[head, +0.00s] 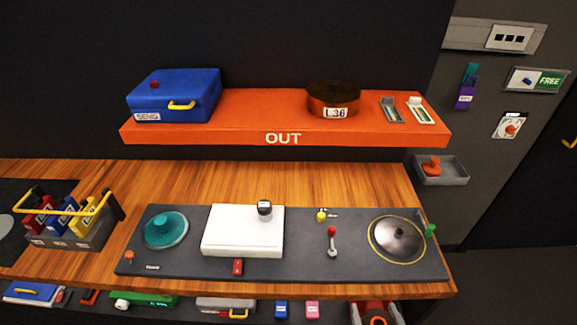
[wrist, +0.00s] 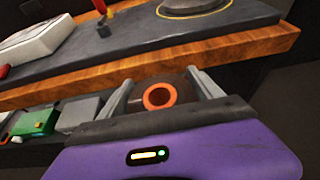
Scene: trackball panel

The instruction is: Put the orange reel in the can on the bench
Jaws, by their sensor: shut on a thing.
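The orange reel (wrist: 146,98) shows in the wrist view as a ring with a dark hole, between the two grey fingers of my gripper (wrist: 159,80). The fingers are shut on it, and it is held in front of the bench's front edge. At the bottom edge of the head view an orange ring shows in a cut-off grey and red shape; I cannot tell how much of it is my gripper.
The dark panel has a white box (head: 235,235), teal dome (head: 165,230), red lever (head: 332,240) and lid-like disc (head: 397,240). Bare wood lies behind it.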

